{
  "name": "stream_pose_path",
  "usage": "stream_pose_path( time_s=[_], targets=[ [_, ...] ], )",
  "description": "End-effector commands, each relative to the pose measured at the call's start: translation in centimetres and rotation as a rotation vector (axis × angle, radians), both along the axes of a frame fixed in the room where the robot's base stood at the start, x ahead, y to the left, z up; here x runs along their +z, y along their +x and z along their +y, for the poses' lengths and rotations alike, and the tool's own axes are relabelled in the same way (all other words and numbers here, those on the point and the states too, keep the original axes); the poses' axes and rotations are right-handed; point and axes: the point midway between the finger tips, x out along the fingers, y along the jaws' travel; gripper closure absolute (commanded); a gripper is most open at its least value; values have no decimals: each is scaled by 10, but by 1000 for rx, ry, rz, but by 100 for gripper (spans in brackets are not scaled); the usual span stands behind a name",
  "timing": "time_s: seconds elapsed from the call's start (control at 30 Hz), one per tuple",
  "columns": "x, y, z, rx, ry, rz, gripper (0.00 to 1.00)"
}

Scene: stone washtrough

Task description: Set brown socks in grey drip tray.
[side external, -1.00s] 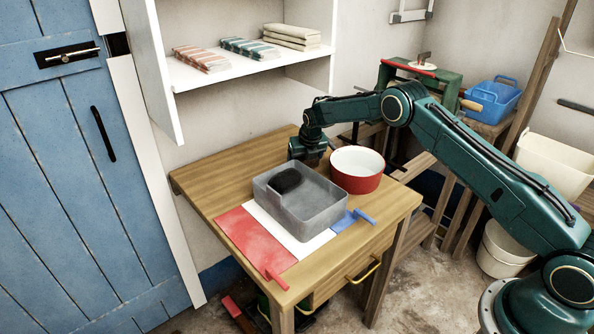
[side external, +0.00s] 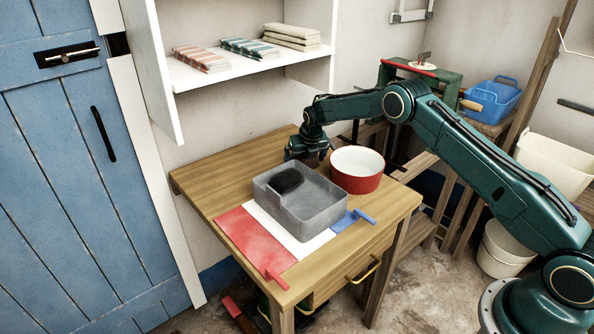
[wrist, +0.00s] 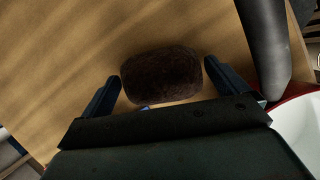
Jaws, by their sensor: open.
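A rounded dark brown bundle, the brown socks (wrist: 162,74), lies on the wooden table in the wrist view. My open gripper (wrist: 163,71) has one finger on each side of it, with a gap visible on both sides. In the side view my gripper (side external: 308,150) is low over the table's back part, behind the tray; the socks cannot be made out there. The grey drip tray (side external: 318,222) stands at the middle of the table. A dark, blackish bundle (side external: 287,181) lies in its left back part; the front right part is bare.
A red bowl with a white inside (side external: 357,172) stands right of my gripper, close to the tray. A red mat (side external: 252,240), a white strip and a blue piece (side external: 350,220) lie in front. A white shelf (side external: 240,75) with folded cloths hangs above. The table's left back is clear.

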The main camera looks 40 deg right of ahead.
Motion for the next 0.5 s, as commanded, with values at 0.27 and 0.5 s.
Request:
stream_pose_path(
  time_s=[0.27,0.5],
  targets=[
    [28,-10,4,0,-1,-2,1],
    [58,-21,9,-1,-1,-3,1]
  ],
)
